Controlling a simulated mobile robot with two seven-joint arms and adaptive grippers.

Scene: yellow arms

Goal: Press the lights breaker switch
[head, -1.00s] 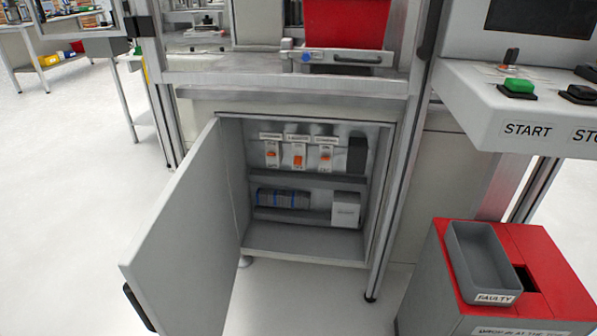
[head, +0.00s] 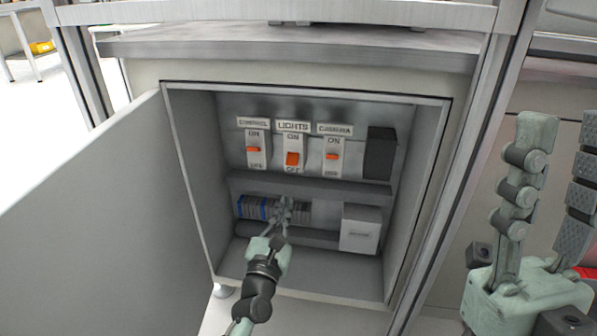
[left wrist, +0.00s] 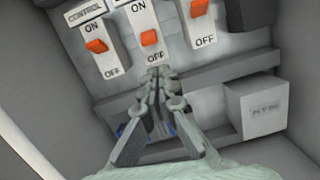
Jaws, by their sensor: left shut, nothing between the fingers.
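The lights breaker switch (head: 292,159) is the middle one of three in the open cabinet, under a LIGHTS label. Its orange lever sits low, near OFF. In the left wrist view the same lever (left wrist: 149,38) is just above the OFF mark. My left gripper (head: 285,205) is shut and empty inside the cabinet, below this switch, in front of the lower rail. In the left wrist view its fingertips (left wrist: 158,74) are just under the OFF mark; whether they touch the panel cannot be told. My right gripper (head: 563,120) is open and empty, outside the cabinet at right.
The control switch (head: 253,150) is left of the lights switch and the camera switch (head: 332,156) right of it. A black box (head: 380,153) and a white box (head: 360,229) sit further right. The open cabinet door (head: 90,220) stands at left.

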